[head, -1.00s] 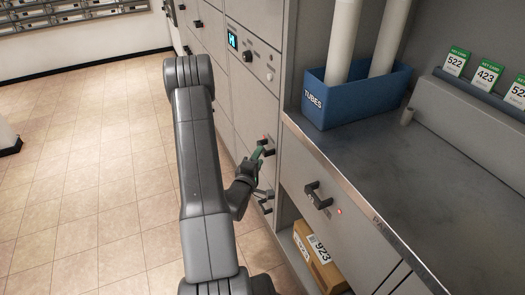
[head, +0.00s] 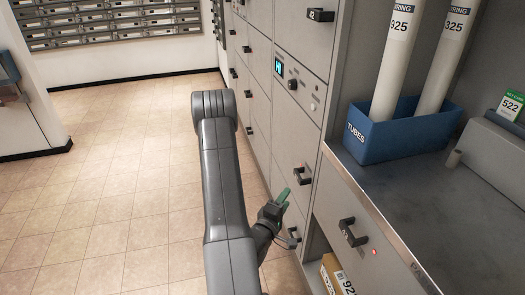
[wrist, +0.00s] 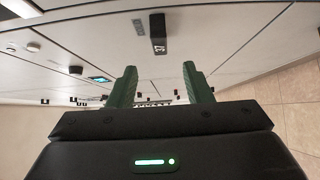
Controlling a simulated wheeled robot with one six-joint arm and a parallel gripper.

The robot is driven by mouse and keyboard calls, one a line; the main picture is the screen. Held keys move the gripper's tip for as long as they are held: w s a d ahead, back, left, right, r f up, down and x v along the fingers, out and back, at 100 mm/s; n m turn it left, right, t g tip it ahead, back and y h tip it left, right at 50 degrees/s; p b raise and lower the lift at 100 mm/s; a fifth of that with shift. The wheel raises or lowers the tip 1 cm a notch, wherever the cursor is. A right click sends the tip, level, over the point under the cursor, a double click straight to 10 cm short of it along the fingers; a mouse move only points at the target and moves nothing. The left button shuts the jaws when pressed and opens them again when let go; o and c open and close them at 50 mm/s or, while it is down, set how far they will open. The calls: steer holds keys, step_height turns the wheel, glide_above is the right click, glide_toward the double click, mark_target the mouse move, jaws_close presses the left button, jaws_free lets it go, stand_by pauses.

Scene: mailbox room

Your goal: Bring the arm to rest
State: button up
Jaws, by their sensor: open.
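My gripper (head: 283,196) is at the end of my arm, in front of the grey locker doors in the head view. Its green fingers also show in the wrist view (wrist: 160,88), set well apart with nothing between them. A black handle (wrist: 157,32) marked 37 stands beyond the fingers in the wrist view. In the head view a black door handle (head: 303,174) is close to the fingertips; I cannot tell whether they touch.
A grey counter (head: 405,190) on the right carries a blue TUBES box (head: 405,143) with white tubes. A drawer handle (head: 352,232) juts out below it. A parcel (head: 338,277) lies in a low opening. The tiled floor (head: 110,190) on the left is clear.

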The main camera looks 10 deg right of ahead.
mark_target(297, 178)
steer(key=x, duration=1.3)
steer(key=shift+w+r, duration=0.1)
steer(key=shift+w, duration=0.05)
steer(key=shift+a, duration=0.25)
steer(key=shift+d, duration=0.1)
